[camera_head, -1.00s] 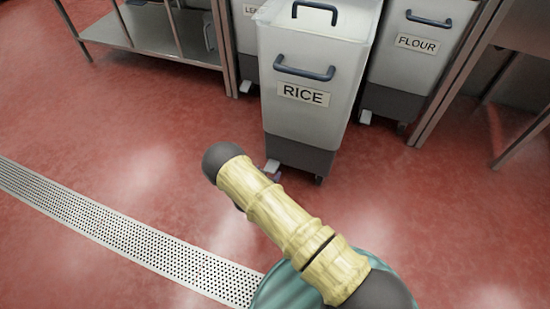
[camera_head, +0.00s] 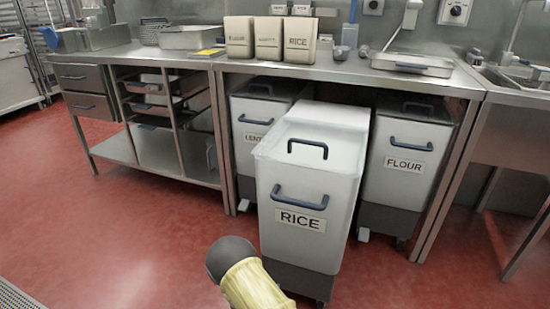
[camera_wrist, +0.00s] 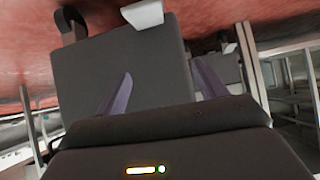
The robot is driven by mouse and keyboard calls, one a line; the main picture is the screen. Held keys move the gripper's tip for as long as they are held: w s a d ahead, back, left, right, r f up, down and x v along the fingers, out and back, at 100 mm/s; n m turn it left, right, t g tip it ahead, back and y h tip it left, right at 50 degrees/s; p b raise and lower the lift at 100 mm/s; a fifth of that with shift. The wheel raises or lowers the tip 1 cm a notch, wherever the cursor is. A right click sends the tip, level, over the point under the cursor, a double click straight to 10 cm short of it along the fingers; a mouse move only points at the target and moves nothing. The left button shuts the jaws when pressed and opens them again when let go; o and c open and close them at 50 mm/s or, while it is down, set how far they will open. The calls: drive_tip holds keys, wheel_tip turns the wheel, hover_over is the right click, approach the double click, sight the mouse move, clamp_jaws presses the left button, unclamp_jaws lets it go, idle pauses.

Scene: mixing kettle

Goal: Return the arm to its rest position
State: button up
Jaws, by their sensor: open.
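My gripper (camera_wrist: 160,92) shows in the wrist view with its two purple fingers spread apart and nothing between them. Beyond the fingers is a dark grey surface, likely the base of a bin (camera_wrist: 158,60). In the head view, part of my arm (camera_head: 250,283) with its dark rounded joint shows at the bottom, in front of the rice bin; the gripper itself is not visible there.
The white RICE bin (camera_head: 312,185) stands pulled out from under the steel counter (camera_head: 340,68). The FLOUR bin (camera_head: 408,160) and another bin (camera_head: 258,125) stand behind it. A steel shelf unit (camera_head: 120,148) is at left. Red floor (camera_head: 130,235) is open at left.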

drive_tip(key=s+d+r+g+y+p, duration=0.1)
drive_tip(key=d+r+p, duration=0.15)
drive_tip(key=r, duration=0.65)
drive_tip(key=s+d+r+n+g+y+p, duration=0.1)
drive_tip(key=s+d+r, duration=0.15)
drive_tip(key=r, duration=0.55)
drive_tip(key=d+r+g+y+p, duration=0.1)
drive_tip(key=d+r+g+p, duration=0.15)
drive_tip(key=r, duration=0.65)
drive_tip(key=s+d+r+n+g+p, duration=0.1)
drive_tip(key=s+d+r+n+p, duration=0.1)
drive_tip(key=s+d+r, duration=0.6)
drive_tip(key=s+d+r+n+g+p, duration=0.1)
drive_tip(key=s+d+r+g+p, duration=0.2)
drive_tip(key=s+r, duration=0.9)
wheel_tip(320, 180, up, 36)
drive_tip(key=s+t+p, duration=0.1)
drive_tip(key=p, duration=3.6)
drive_tip(key=shift+s+d+f, duration=0.15)
drive_tip(key=shift+d+f, duration=0.05)
